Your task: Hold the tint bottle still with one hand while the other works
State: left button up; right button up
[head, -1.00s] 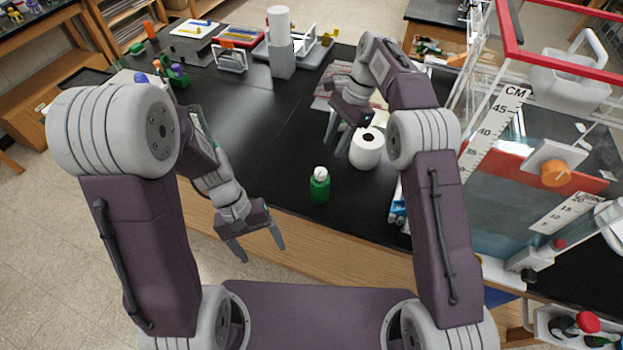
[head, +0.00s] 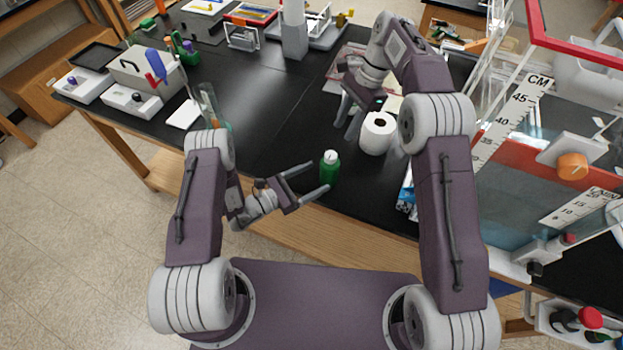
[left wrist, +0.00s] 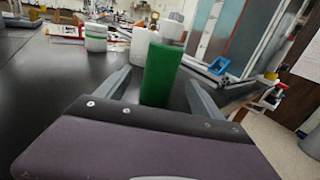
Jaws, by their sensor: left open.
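The tint bottle, green with a white cap (head: 330,168), stands upright on the black bench near its front edge. My left gripper (head: 320,177) is open and low beside it, with its fingers pointing at the bottle. In the left wrist view the green bottle (left wrist: 161,75) shows between the two spread fingers, with a gap visible on each side. My right gripper (head: 347,125) is above the bench, behind the bottle and left of the white roll. Its fingers look apart, with nothing seen between them.
A clear tank with a CM scale (head: 530,100) is at the right. Grey-white boxes (head: 145,75) stand at the back left. The bench left of the bottle is mostly clear.

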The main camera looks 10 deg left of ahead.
aim_at(337, 167)
pick_arm(q)
jog(key=x, duration=0.7)
jog(key=shift+w+d, duration=0.15)
jog(key=shift+d, duration=0.2)
jog(key=shift+w+d, duration=0.35)
